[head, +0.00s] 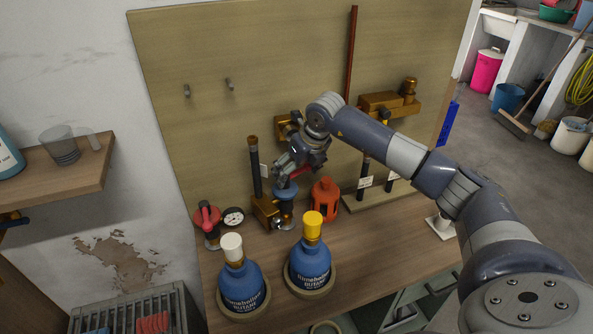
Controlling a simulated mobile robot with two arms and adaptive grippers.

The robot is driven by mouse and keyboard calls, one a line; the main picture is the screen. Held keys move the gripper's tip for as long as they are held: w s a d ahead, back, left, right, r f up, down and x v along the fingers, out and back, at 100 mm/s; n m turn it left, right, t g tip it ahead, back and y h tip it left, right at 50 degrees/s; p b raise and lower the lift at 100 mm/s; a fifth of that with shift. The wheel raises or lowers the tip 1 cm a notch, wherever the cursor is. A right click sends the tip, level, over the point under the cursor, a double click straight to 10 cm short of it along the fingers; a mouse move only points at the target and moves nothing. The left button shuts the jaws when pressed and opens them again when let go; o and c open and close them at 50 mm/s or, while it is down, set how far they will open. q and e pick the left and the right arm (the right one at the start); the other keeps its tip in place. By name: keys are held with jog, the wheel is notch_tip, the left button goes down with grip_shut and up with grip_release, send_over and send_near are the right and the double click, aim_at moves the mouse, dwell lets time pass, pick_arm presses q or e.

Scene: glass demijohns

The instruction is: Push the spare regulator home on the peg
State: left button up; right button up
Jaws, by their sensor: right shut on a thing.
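My right gripper (285,181) reaches down in front of the wooden backboard, its fingers closed at the top of a blue part (286,193), which I take to be the spare regulator. The blue part is upright above the bench, beside a brass fitting (264,209) with a dark upright tube. The fingers hide its top, and a peg under it cannot be made out. Whether it is fully seated cannot be told. A red regulator (208,218) stands further left, next to a round gauge (233,217). My left gripper is not in view.
Two blue butane bottles, one white-capped (241,290) and one yellow-capped (310,264), stand at the bench front. An orange lantern-like part (325,201) is close to the right of the gripper.

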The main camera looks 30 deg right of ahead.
jog(key=shift+f+b, duration=0.7)
jog(key=shift+f, duration=0.15)
dwell(0.4)
jog(key=shift+r, duration=0.2)
jog(key=shift+r+p, duration=0.5)
jog(key=shift+r, duration=0.05)
jog(key=shift+w+r, duration=0.15)
jog(key=shift+r, duration=0.1)
jog(key=shift+f+b, duration=0.65)
jog(key=shift+f, duration=0.35)
dwell(1.1)
jog(key=shift+r, duration=0.15)
